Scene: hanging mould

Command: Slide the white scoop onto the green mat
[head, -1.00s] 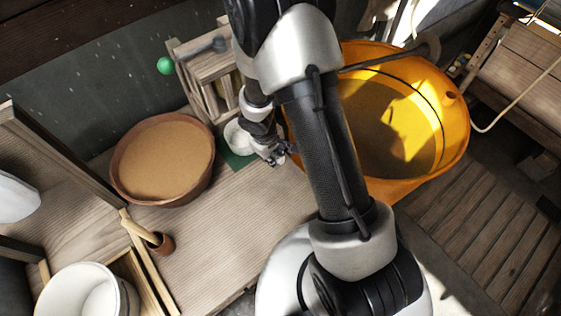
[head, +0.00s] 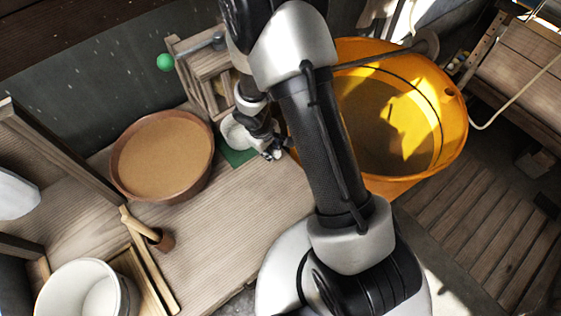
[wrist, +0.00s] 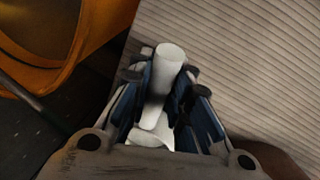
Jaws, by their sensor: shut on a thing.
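The white scoop (head: 234,133) rests at the green mat (head: 238,158), partly hidden by my wrist in the head view. Its bowl overlaps the mat in that view; I cannot tell whether it lies wholly on it. My gripper (head: 273,151) is low over the bench, at the mat's right edge. In the wrist view, my gripper (wrist: 165,92) is shut on the pale handle of the scoop (wrist: 170,60), which sits between the two blue-padded fingers. The green mat does not show in the wrist view.
A brown bowl of sand-coloured material (head: 162,155) stands left of the mat. A wooden crate (head: 205,75) stands behind it. A large orange tub (head: 448,130) is to the right. A white bucket (head: 75,295) is at the front left. The bench front (head: 225,220) is clear.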

